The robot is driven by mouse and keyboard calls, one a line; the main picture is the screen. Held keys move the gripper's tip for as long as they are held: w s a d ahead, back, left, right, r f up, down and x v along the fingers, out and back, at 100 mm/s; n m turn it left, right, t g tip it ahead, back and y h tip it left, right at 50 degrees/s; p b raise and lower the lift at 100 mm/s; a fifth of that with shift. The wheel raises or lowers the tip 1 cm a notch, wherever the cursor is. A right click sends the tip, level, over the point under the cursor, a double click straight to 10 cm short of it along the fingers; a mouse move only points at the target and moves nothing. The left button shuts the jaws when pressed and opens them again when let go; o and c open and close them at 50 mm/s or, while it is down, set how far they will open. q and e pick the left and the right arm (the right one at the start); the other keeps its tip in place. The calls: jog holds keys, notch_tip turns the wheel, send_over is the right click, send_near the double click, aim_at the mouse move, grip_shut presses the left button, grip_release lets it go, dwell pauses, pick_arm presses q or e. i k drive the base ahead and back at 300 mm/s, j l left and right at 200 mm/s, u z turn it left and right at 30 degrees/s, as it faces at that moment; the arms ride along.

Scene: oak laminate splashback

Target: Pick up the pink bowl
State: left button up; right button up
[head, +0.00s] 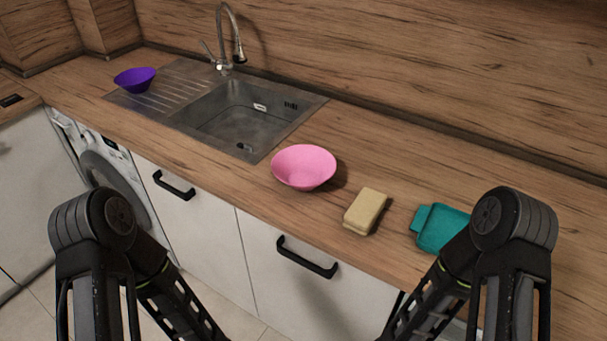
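The pink bowl (304,167) stands upright on the wooden counter, just right of the sink, near the counter's front edge. It looks empty. Both of my arms show at the bottom of the head view, reaching forward and down on either side. The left arm is in front of the lower cabinets and the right arm is in front of the counter's right part. Neither gripper is in the frame; both lie below its lower edge. Nothing of mine touches the bowl.
A yellow sponge-like block (366,211) and a teal dish (440,228) lie right of the bowl; my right arm partly covers the dish. A metal sink (237,112) with a tap (229,40) is to the left. A purple bowl (135,80) sits on the drainboard.

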aim_at(302, 168)
jog(key=z, duration=1.7)
jog(key=k+j, duration=0.45)
jog(key=k, duration=0.15)
